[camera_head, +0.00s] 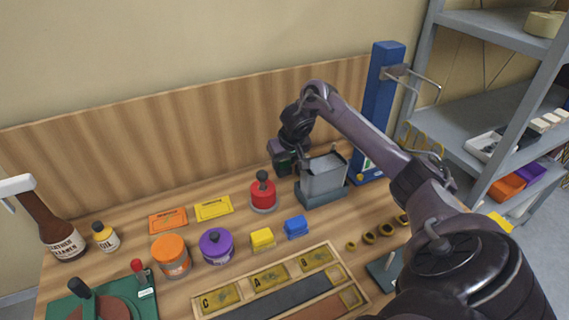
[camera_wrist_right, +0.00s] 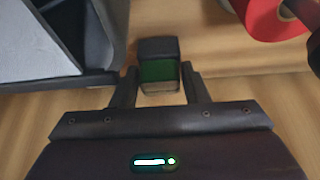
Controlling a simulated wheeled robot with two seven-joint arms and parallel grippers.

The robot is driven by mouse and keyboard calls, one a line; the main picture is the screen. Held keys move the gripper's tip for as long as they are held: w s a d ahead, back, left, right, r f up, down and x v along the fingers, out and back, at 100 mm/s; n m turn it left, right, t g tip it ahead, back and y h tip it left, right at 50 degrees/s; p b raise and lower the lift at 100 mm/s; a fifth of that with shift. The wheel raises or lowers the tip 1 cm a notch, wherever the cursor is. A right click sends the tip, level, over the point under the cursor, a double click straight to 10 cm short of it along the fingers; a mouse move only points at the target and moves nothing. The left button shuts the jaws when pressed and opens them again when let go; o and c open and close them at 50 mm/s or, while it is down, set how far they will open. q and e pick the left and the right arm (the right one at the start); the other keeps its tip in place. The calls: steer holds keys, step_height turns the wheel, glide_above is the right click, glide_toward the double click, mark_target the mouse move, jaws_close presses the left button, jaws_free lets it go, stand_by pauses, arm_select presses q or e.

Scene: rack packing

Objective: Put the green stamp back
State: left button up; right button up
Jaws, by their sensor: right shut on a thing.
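My right gripper (camera_head: 284,162) is at the back of the table, just left of a grey metal box in a dark base. In the right wrist view my right gripper (camera_wrist_right: 158,88) is shut on the green stamp (camera_wrist_right: 158,71), a small block with a black top, a green band and a paler lower end. The stamp looks to be held over the wooden tabletop; I cannot tell whether it touches it. In the head view the stamp is mostly hidden by the gripper. My left gripper is not in view.
The grey metal box (camera_head: 322,180) stands close to the gripper, and a red handled object (camera_head: 263,194) stands in front.

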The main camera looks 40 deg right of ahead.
steer(key=shift+f, duration=0.5)
steer(key=shift+f, duration=0.1)
steer(key=o, duration=0.5)
steer(key=shift+f, duration=0.1)
steer(key=shift+r, duration=0.35)
steer(key=p+v, duration=0.5)
steer(key=v, duration=0.6)
steer(key=shift+s+r, duration=0.2)
steer(key=shift+r, duration=0.15)
steer(key=shift+a+f, duration=0.1)
